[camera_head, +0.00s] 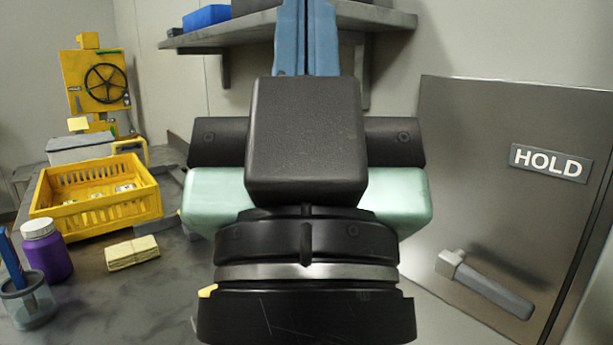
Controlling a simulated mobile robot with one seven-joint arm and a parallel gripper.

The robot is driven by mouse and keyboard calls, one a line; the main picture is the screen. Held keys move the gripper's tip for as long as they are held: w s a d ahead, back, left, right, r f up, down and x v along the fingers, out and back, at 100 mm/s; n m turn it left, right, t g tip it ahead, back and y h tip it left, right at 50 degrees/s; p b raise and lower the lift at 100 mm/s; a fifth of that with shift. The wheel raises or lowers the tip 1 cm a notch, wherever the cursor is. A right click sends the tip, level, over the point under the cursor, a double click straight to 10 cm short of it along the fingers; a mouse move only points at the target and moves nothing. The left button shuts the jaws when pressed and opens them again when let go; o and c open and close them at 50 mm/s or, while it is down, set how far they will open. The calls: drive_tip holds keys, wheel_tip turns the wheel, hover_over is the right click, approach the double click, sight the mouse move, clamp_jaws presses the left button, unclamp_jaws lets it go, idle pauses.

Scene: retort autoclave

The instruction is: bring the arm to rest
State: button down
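My arm's end fills the middle of the head view, close to the camera. It shows a black block, dark side cylinders, pale green parts and a black wrist with a silver band. I cannot make out my gripper's fingertips or anything held between them. Two narrow blue-grey upright pieces (307,38) show above the black block, in front of the shelf. I cannot tell whether they belong to my gripper. The black block and wrist hide the middle of the scene behind them.
A yellow crate (98,219), purple jar (47,251), yellow cloth (132,252) and pen cup (28,304) stand on the grey counter (110,300) at left. A yellow handwheel unit (104,86) is behind. A HOLD panel (485,190) with handle stands right. A shelf (250,29) is above.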

wheel_tip(320, 180, up, 23)
drive_tip(key=p, duration=2)
drive_tip(key=shift+p, duration=0.4)
drive_tip(key=shift+d, duration=0.1)
